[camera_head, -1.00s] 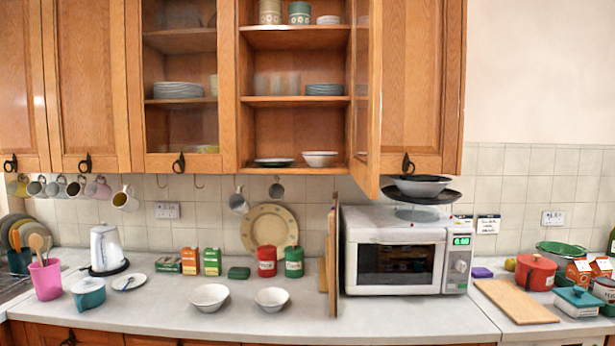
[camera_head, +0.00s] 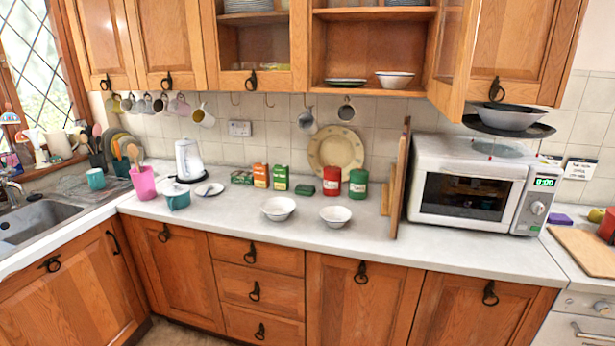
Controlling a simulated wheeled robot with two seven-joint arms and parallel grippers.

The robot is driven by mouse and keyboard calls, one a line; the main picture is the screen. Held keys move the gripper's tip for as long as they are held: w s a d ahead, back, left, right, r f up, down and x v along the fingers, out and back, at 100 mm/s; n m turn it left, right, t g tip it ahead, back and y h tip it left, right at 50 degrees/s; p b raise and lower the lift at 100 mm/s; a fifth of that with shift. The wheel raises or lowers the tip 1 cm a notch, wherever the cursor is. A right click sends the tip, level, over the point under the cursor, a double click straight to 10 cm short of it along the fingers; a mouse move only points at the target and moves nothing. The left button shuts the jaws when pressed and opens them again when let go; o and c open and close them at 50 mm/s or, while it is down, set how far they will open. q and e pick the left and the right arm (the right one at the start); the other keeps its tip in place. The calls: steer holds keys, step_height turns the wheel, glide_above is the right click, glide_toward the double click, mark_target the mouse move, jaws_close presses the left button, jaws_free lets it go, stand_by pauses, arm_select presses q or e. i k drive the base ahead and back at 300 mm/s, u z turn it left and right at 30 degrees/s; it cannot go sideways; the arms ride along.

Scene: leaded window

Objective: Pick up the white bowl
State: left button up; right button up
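Two white bowls stand upright on the grey counter, apart from each other: a larger bowl (camera_head: 278,208) on the left and a smaller bowl (camera_head: 336,216) on the right. Another white bowl (camera_head: 394,80) sits on the lowest shelf of the open wall cupboard. Which bowl the task means I cannot tell. Neither of my grippers shows in the head view.
The white microwave (camera_head: 469,184) and upright wooden boards (camera_head: 398,180) stand right of the bowls. A red canister (camera_head: 332,180) and a green canister (camera_head: 358,183) stand behind them. A cupboard door (camera_head: 455,50) hangs open. The counter in front of the bowls is clear.

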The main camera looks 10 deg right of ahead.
mark_target(278, 209)
steer(key=z, duration=0.6)
steer(key=i, duration=0.8)
steer(key=z, duration=0.3)
